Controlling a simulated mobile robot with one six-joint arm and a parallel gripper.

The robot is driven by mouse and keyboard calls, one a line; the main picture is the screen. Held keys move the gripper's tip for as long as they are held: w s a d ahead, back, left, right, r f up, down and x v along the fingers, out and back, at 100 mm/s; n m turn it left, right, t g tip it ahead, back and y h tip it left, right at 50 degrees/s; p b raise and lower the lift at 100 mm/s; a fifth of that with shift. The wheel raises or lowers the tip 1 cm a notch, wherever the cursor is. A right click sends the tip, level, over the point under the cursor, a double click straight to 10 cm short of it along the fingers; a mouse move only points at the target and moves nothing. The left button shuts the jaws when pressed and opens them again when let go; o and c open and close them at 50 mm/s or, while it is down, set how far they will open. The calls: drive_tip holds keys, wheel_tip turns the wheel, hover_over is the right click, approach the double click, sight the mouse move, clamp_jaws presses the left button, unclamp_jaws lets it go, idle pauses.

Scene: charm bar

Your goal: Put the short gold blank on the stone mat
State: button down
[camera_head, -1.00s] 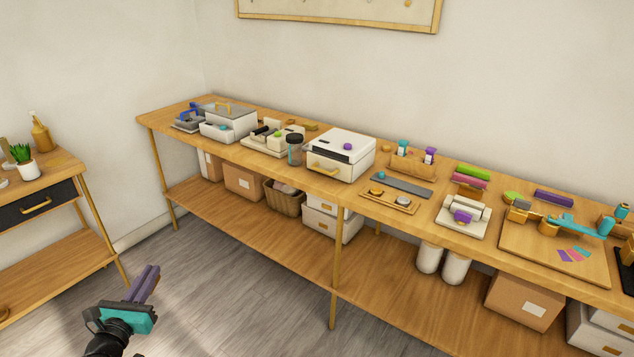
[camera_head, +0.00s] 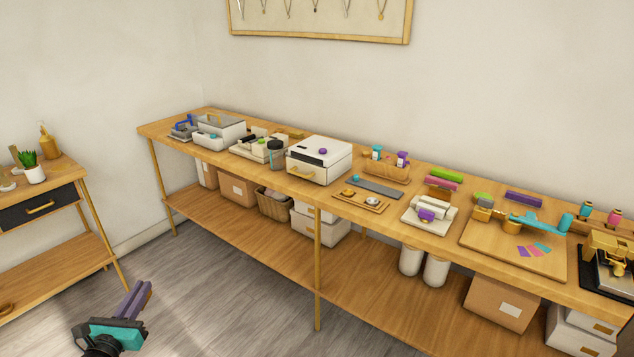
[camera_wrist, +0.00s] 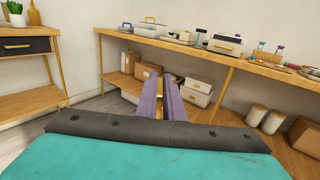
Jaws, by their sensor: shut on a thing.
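My gripper (camera_head: 140,293) has purple fingers and a teal body. It is over the floor at the lower left of the head view, well apart from the workbench. In the wrist view the fingers (camera_wrist: 168,88) are close together, with a bit of gold (camera_wrist: 160,108) between them. This is probably the short gold blank, mostly hidden by the fingers. A flat dark grey slab (camera_head: 378,187), likely the stone mat, lies on the bench behind a small wooden tray.
The long workbench (camera_head: 330,207) holds a white box with a gold handle (camera_head: 319,160), a wooden tray (camera_head: 361,202) with small discs, a white press (camera_head: 429,214) and a wooden board (camera_head: 500,252). A side table (camera_head: 60,180) stands left. Floor between is clear.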

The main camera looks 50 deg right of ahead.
drive_tip(key=shift+a, duration=0.25)
drive_tip(key=shift+d, duration=0.1)
drive_tip(key=s+d+r+m+g+h+b, duration=0.1)
drive_tip(key=s+d+m+g+b, duration=0.15)
drive_tip(key=d, duration=1.75)
drive_tip(key=s+d+r+m+g+h+b, duration=0.1)
drive_tip(key=s+d+g+h+b, duration=0.15)
drive_tip(key=d, duration=1.75)
drive_tip(key=s+d+r+m+g+b, duration=0.1)
drive_tip(key=s+d+r, duration=0.1)
drive_tip(key=s+d, duration=0.7)
drive_tip(key=s+d+r+m+g+b, duration=0.1)
drive_tip(key=s+d+r+g, duration=0.1)
drive_tip(key=s+d, duration=0.6)
drive_tip(key=s+d+r+m+g+b, duration=0.1)
drive_tip(key=s+d+r+b, duration=0.1)
drive_tip(key=s+d, duration=0.7)
drive_tip(key=shift+s+d+r+m+g, duration=0.1)
drive_tip(key=shift+s+d+m+g, duration=0.1)
drive_tip(key=shift+s, duration=0.25)
drive_tip(key=shift+s+d+r+m+g, duration=0.1)
drive_tip(key=shift+s+d+g, duration=0.1)
drive_tip(key=shift+s, duration=0.2)
drive_tip(key=shift+s+d+r, duration=0.1)
drive_tip(key=shift+s+d, duration=0.1)
drive_tip(key=shift+s, duration=0.3)
drive_tip(key=shift+d, duration=0.15)
